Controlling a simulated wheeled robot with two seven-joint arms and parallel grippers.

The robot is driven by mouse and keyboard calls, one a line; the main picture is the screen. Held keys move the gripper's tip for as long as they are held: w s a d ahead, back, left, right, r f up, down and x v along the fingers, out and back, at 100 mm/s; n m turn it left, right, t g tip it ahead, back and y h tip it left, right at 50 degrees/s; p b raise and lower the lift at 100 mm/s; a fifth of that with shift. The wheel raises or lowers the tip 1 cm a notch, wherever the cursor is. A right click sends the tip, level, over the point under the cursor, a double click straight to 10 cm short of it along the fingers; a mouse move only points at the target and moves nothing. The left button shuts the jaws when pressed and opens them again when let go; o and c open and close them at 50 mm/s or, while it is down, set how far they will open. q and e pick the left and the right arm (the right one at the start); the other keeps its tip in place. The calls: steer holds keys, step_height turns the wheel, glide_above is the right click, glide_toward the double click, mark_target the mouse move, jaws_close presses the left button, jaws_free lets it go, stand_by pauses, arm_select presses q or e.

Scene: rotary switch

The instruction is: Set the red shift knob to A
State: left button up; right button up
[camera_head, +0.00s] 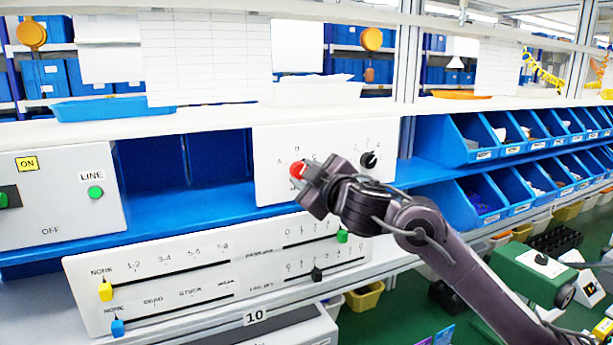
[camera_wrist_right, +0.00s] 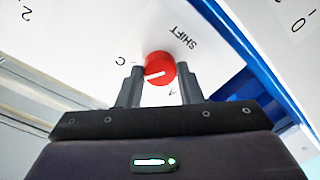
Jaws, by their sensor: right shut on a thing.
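The red shift knob (camera_head: 297,169) sits on a white panel (camera_head: 268,185) with letters A, B and C around it. My right gripper (camera_head: 305,180) reaches it from the lower right, partly covering it and the label below. In the right wrist view, the red knob (camera_wrist_right: 160,66) is between the two fingertips of my right gripper (camera_wrist_right: 160,84), which is shut on it. A white mark on the knob runs roughly left there, with C to its left and SHIFT to its upper right. I cannot tell which letter it points at exactly. My left gripper is not in view.
A black knob (camera_head: 369,160) with numbers is right of the red one on the same panel. A sloped slider panel (camera_head: 200,262) lies below. A switch box (camera_head: 62,210) stands left. Blue bins (camera_head: 470,150) line the right shelf.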

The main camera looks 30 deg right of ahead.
steer(key=n, duration=0.4)
steer(key=shift+n+b, duration=0.3)
steer(key=n, duration=0.4)
steer(key=shift+h+b, duration=0.3)
steer(key=shift+b, duration=0.1)
steer(key=n+b, duration=0.1)
steer(key=n, duration=0.3)
steer(key=shift+a+n, duration=0.1)
steer(key=shift+n, duration=0.2)
steer(key=n+h+b, duration=0.1)
steer(key=n+b, duration=0.1)
steer(key=n, duration=0.2)
steer(key=shift+n, duration=0.6)
steer(key=o, duration=1)
